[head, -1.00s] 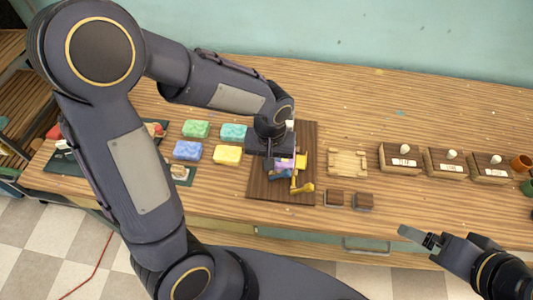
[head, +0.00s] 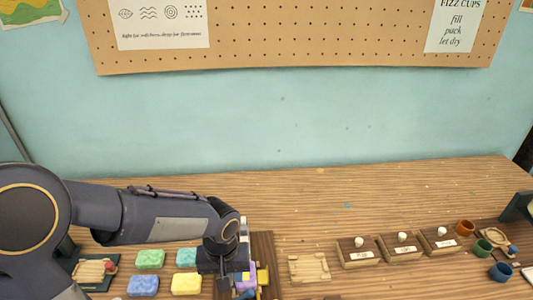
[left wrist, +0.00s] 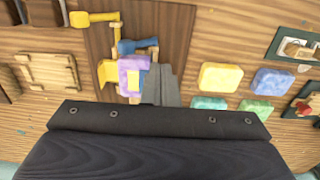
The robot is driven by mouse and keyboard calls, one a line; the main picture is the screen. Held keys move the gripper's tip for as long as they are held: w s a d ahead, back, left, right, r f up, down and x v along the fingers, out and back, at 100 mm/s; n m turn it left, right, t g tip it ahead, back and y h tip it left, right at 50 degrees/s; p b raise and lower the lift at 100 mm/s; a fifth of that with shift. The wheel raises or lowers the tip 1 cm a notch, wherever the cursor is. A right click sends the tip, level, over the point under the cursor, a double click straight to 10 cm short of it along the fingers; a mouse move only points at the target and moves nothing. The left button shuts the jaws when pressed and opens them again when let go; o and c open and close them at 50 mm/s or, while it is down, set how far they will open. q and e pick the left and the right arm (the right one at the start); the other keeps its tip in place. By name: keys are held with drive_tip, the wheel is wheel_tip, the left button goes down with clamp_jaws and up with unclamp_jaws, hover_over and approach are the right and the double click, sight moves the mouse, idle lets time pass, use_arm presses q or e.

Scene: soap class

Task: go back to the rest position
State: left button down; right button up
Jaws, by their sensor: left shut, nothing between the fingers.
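My left gripper (head: 224,287) is over the dark brown board (head: 263,245) on the workbench. In the left wrist view its fingertips (left wrist: 161,88) are shut and empty. They appear beside a purple and yellow block (left wrist: 132,76) with blue and yellow handle-like parts; I cannot tell whether they touch it. In the head view the block (head: 245,280) is partly hidden by the gripper. My right gripper is outside both views.
Green, teal, blue and yellow soap bars (head: 186,284) lie left of the board. A light wooden tray (head: 309,267), wooden boxes with white knobs (head: 358,254) and small coloured cups (head: 465,228) stand to the right. A pegboard (head: 300,35) hangs on the wall.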

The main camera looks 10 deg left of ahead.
use_arm(q)
drive_tip(key=s+a+r+m+t+h, duration=0.1)
drive_tip(key=s+a+r+t+h, duration=0.2)
drive_tip(key=s+r, duration=0.7)
drive_tip(key=s+a+t, duration=0.2)
drive_tip(key=s, duration=0.1)
drive_tip(key=shift+s+a+r+t+h, duration=0.2)
drive_tip(key=shift+a+r+t+h, duration=0.1)
drive_tip(key=shift+r+h, duration=0.1)
